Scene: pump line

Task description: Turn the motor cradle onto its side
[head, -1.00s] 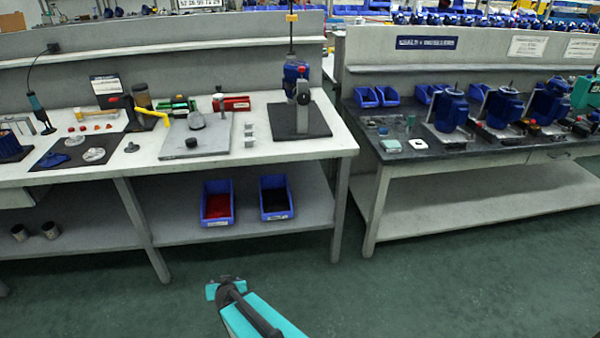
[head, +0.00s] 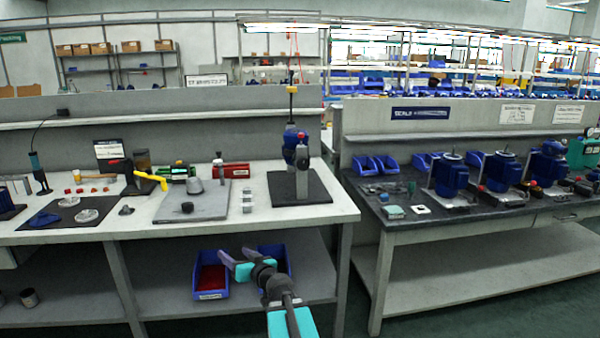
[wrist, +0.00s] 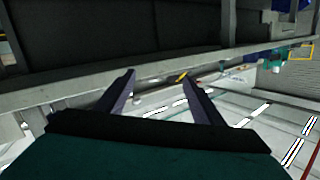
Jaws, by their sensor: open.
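On the near left bench, a blue motor-like unit (head: 296,146) with grey parts stands upright on a black mat (head: 318,190); it may include the motor cradle, but I cannot tell for sure. On the right bench, several blue motors (head: 450,177) stand on grey bases, which could also be cradles. My gripper (head: 236,256) is open and empty, in front of the left bench's lower shelf and below its top. In the wrist view my gripper (wrist: 158,82) shows two spread fingers with nothing between them; no cradle is recognisable there.
The left bench top (head: 265,217) has a clear front strip. A grey plate (head: 200,203), small grey blocks (head: 247,197) and a red box (head: 236,170) stand left of the mat. A blue bin (head: 209,278) sits on the lower shelf behind my gripper. A gap separates the benches.

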